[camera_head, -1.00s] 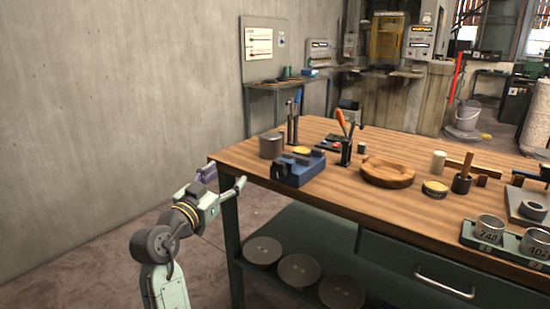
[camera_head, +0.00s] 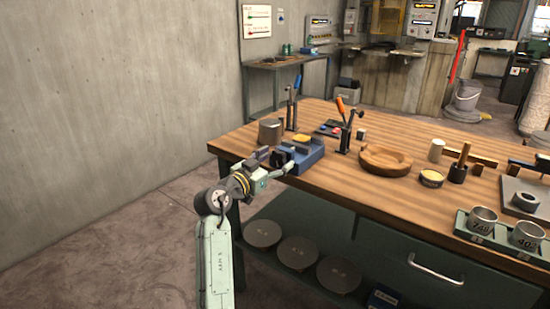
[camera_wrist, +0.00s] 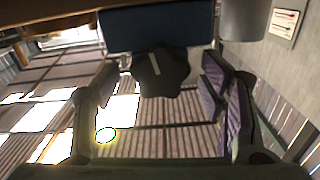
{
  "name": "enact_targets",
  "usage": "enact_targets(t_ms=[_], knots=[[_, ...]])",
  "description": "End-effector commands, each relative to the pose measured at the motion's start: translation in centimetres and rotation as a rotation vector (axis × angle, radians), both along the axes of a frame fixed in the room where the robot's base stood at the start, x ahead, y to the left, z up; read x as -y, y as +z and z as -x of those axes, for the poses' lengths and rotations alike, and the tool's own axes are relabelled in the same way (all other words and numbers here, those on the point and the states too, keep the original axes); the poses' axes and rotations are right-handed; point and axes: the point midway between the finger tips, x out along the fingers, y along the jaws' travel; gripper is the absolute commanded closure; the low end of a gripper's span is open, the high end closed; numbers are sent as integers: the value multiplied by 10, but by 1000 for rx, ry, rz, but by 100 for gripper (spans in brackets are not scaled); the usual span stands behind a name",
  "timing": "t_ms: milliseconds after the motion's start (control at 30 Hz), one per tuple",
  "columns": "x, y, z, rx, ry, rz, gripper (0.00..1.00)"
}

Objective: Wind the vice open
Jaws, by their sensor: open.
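The blue vice (camera_head: 306,158) stands at the left front corner of the wooden workbench. Its blue body also shows at the top of the wrist view (camera_wrist: 125,30). A dark lobed knob (camera_wrist: 160,74) sits on its near face; it partly shows in the head view (camera_head: 278,158). My gripper (camera_head: 276,161) is at the vice's front, just off the bench edge. In the wrist view its purple-padded fingers (camera_wrist: 160,85) are open. They stand to either side of the knob, with a visible gap on each side. Contact is not visible.
A grey metal can (camera_head: 270,132) stands behind the vice on the workbench (camera_head: 400,190). Tool holders (camera_head: 344,140) and a wooden bowl (camera_head: 385,160) are to the right. Round discs (camera_head: 297,251) lie on the lower shelf. The floor to the left is clear.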

Motion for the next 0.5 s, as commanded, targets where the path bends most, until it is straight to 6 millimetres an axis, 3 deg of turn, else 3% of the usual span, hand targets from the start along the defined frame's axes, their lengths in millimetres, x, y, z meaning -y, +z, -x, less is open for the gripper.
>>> enact_targets(t_ms=[267,500], knots=[[1,0,-1,1,0,1,36],[1,0,-1,1,0,1,52]])
